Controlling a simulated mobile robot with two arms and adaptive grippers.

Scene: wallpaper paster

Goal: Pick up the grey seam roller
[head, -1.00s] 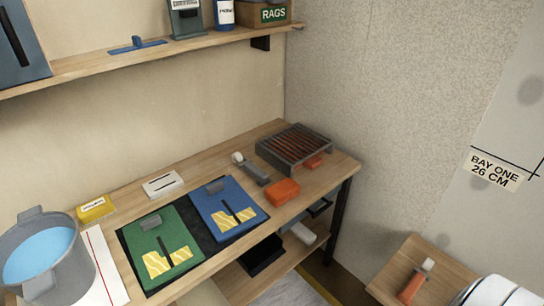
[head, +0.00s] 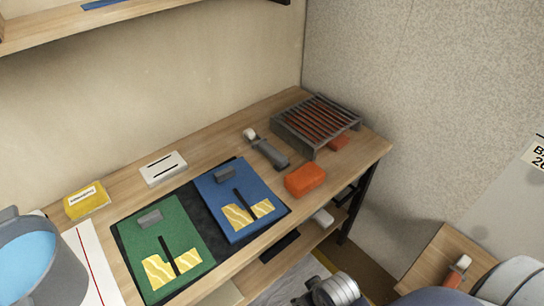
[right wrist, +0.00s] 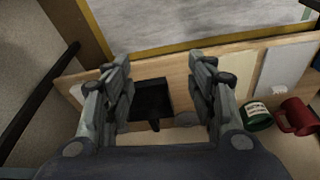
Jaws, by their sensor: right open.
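The grey seam roller (head: 268,152) lies on the wooden workbench, with a grey handle and a small white roller at its far left end. It sits between the blue board and the slatted rack. My right gripper (right wrist: 162,72) is open and empty in the right wrist view, over a wooden shelf with a black tray; the seam roller is not seen between its fingers. A grey part of my arm shows at the bottom edge of the head view, apart from the roller. My left gripper is not in view.
A dark slatted rack (head: 316,124) stands behind the roller, and an orange block (head: 305,180) lies in front. A blue board (head: 235,190) and green board (head: 158,243) lie left. A black tray (right wrist: 152,98) and red mug (right wrist: 297,117) show in the wrist view.

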